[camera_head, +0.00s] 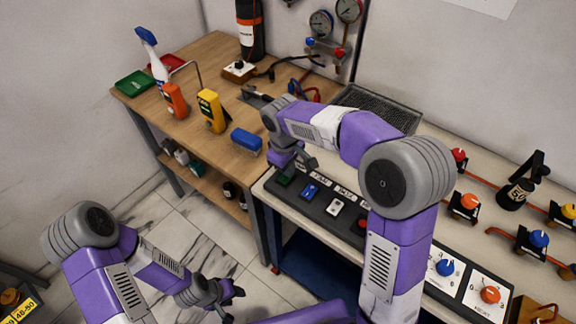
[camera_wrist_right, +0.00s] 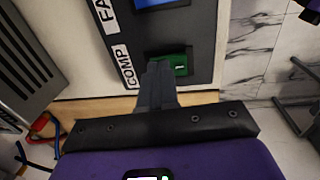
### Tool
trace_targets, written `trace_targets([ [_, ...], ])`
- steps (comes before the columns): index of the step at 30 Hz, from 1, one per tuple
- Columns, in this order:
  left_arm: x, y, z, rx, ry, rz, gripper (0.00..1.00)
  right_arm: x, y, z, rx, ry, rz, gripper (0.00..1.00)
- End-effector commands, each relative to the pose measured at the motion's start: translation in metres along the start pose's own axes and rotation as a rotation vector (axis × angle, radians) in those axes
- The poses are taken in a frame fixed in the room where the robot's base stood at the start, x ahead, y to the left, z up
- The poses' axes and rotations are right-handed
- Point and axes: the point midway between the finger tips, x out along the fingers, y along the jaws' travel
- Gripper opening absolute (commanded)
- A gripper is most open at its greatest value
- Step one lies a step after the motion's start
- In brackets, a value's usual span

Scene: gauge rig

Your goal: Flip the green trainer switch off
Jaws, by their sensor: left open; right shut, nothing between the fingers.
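The green switch (camera_head: 287,176) is at the left end of a dark switch panel on the pale bench. In the right wrist view the green switch (camera_wrist_right: 181,65) shows a small white mark, beside a label reading COMP. My right gripper (camera_head: 303,161) is shut and empty, at the panel's left end by the green switch. In the wrist view its fingertips (camera_wrist_right: 160,67) overlap the left part of the switch; whether they touch it I cannot tell. My left gripper (camera_head: 229,295) is open and empty, low over the floor, away from the panel.
A blue switch (camera_head: 309,192), a white switch (camera_head: 334,207) and a red switch (camera_head: 362,223) follow along the panel. My right arm hides part of the bench. A wooden table (camera_head: 195,143) stands to the left, with a blue block (camera_head: 246,139) near its edge.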

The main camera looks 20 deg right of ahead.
Motion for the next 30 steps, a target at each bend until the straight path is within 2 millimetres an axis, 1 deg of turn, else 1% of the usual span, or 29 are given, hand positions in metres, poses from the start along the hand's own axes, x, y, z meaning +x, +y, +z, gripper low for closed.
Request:
trace_targets([
  [1, -0.008, 0.003, 0.0, 0.0, 0.0, 0.0, 0.43, -0.001, 0.002, 0.001, 0.003, -0.004, -0.019, 0.0],
  [4, -0.02, 0.007, 0.001, 0.0, 0.0, 0.0, 0.43, 0.003, 0.004, 0.001, 0.004, -0.004, -0.066, 0.0],
  [7, -0.015, 0.005, 0.0, 0.0, 0.001, 0.0, 0.43, 0.007, 0.002, 0.0, 0.0, -0.002, -0.064, 0.0],
  [14, -0.014, 0.005, 0.001, 0.0, 0.0, 0.0, 0.43, 0.009, 0.0, 0.001, -0.001, -0.006, -0.065, 0.0],
  [24, -0.015, 0.006, 0.001, 0.0, 0.0, 0.0, 0.43, 0.005, -0.016, 0.001, -0.003, -0.009, -0.071, 0.0],
  [30, -0.015, 0.005, 0.001, 0.0, 0.0, 0.0, 0.43, 0.005, -0.018, 0.001, -0.003, -0.009, -0.072, 0.0],
])
